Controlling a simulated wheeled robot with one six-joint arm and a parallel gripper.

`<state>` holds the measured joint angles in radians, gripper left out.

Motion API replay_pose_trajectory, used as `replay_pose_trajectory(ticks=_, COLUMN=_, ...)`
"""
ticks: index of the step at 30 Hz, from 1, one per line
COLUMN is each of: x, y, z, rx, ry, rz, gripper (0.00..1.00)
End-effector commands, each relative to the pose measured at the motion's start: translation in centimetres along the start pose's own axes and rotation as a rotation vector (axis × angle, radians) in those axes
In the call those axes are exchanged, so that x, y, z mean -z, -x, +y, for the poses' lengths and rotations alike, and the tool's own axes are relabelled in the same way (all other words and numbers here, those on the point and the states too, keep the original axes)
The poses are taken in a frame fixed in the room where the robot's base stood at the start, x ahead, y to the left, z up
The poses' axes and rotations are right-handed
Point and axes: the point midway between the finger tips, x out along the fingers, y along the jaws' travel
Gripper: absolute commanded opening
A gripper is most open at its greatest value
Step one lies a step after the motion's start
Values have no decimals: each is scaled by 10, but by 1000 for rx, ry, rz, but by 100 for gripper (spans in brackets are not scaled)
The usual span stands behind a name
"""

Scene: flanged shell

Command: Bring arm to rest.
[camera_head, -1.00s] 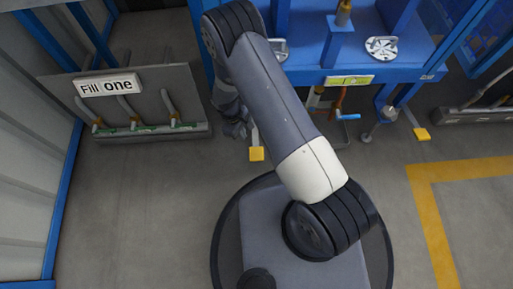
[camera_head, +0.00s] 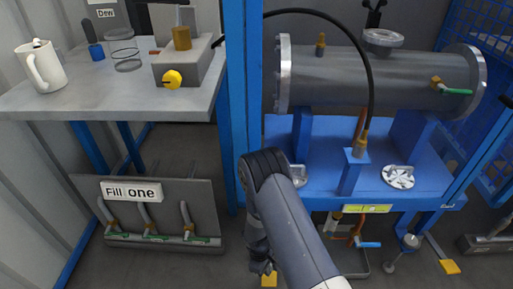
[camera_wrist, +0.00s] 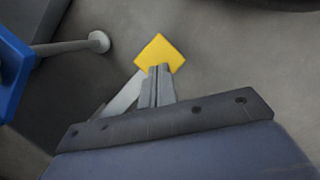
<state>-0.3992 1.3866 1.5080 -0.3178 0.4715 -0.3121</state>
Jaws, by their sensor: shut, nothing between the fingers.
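My arm (camera_head: 300,237) shows in the head view, reaching up from the bottom edge and bending at a dark joint in front of the blue stand. My gripper (camera_head: 262,268) hangs below that joint, near the floor, partly hidden by the arm. In the wrist view my gripper (camera_wrist: 160,70) has its two fingers together with nothing between them. Behind the fingertips is a yellow foot plate (camera_wrist: 160,52) on the grey floor. I cannot tell the exact gap between the fingertips and the plate.
The blue stand (camera_head: 330,140) holds the flanged grey shell (camera_head: 390,85). A bench (camera_head: 110,100) at left carries a white mug (camera_head: 42,68) and a grey box with a yellow knob (camera_head: 173,79). Below it stands a panel labelled "Fill one" (camera_head: 170,230) with several green-handled valves.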

Motion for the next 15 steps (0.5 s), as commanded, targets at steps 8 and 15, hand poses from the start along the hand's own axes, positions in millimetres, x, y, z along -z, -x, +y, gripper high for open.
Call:
replay_pose_trajectory(ticks=8, x=-2, y=8, z=0, rx=1, ry=0, rz=-2, gripper=0)
replay_pose_trajectory(ticks=15, x=-2, y=8, z=0, rx=1, ry=0, rz=-2, gripper=0)
